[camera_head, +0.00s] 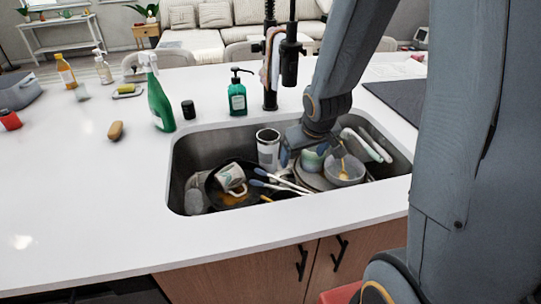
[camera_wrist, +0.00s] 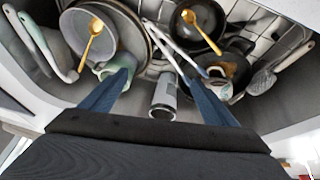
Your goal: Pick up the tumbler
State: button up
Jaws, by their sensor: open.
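The tumbler (camera_head: 268,150), a white cylinder with a dark rim, stands in the sink near its back wall. It also shows as a grey and white cylinder (camera_wrist: 163,96) in the wrist view, between and below the two blue fingers. My gripper (camera_head: 298,158) reaches down into the sink just right of the tumbler in the head view. In the wrist view my gripper (camera_wrist: 157,73) is open, with a finger on each side of the tumbler and visible gaps. Nothing is held. The tumbler's lower part is hidden in the head view.
The sink (camera_head: 190,155) is crowded. A pan (camera_head: 213,190) with a mug (camera_head: 231,178) lies left. A bowl (camera_head: 344,171), plates and a green cup (camera_head: 312,160) sit right, close to one finger. Utensils cross the middle. The tap (camera_head: 270,60) rises behind; bottles stand on the counter.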

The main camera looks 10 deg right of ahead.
aim_at(275, 156)
jog(key=w+f+n+t+y+b, duration=0.1)
jog(key=w+f+t+y, duration=0.1)
jog(key=w+f, duration=0.2)
jog(key=w+f+n+t+y+b, duration=0.1)
jog(key=w+f+t+y, duration=0.1)
jog(key=w+f, duration=0.2)
jog(key=w+f+n+t+y+b, duration=0.1)
jog(key=w+f+y+b, duration=0.1)
jog(key=w+f, duration=0.2)
jog(key=shift+w+a+f+n+t, duration=0.1)
jog(key=shift+w+a+n+t, duration=0.1)
jog(key=shift+w, duration=0.65)
jog(key=shift+w+a+f+n+t, duration=0.1)
jog(key=shift+w+n+t, duration=0.1)
jog(key=shift+w, duration=0.65)
jog(key=shift+a+f+y, duration=0.3)
jog(key=shift+y, duration=0.4)
jog(key=shift+w+a+f+t, duration=0.3)
jog(key=shift+w+a+f, duration=0.1)
jog(key=shift+w+a, duration=0.3)
jog(key=shift+d+p+x, duration=0.1)
jog(key=shift+p+x, duration=0.35)
jog(key=shift+x, duration=1)
jog(key=shift+d+p+x, duration=0.15)
jog(key=shift+p+x, duration=0.3)
jog(key=shift+x, duration=1)
jog(key=shift+f, duration=0.2)
jog(key=c, duration=1.3)
jog(key=shift+w, duration=0.1)
jog(key=shift+c, duration=0.3)
